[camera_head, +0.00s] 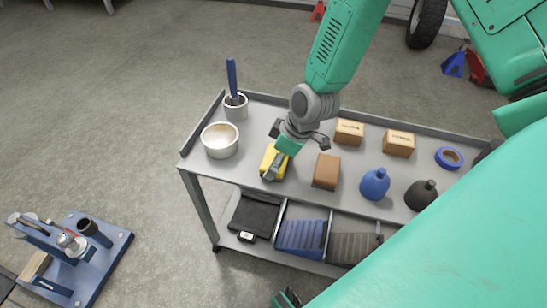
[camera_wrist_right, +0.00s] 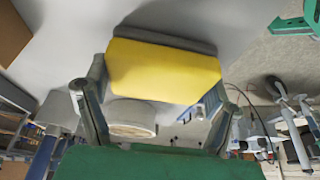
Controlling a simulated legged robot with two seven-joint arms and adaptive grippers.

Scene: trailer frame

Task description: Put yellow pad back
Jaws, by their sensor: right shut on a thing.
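The yellow pad (camera_head: 273,162) is a yellow block with a grey layer along one side. It is over the left part of the grey cart's top shelf (camera_head: 300,172). My right gripper (camera_head: 283,148) is shut on it from above. In the right wrist view the pad (camera_wrist_right: 163,71) sits between the two fingers. I cannot tell whether it touches the shelf. A small part of what looks like my left gripper (camera_head: 287,298) shows at the bottom edge, and its fingers are not clear.
A white bowl (camera_head: 220,140) and a cup with a blue handle (camera_head: 235,107) stand left of the pad. A brown block (camera_head: 326,172), two cardboard boxes, blue and black bottles and blue tape stand right. A blue machine (camera_head: 75,255) stands on the floor.

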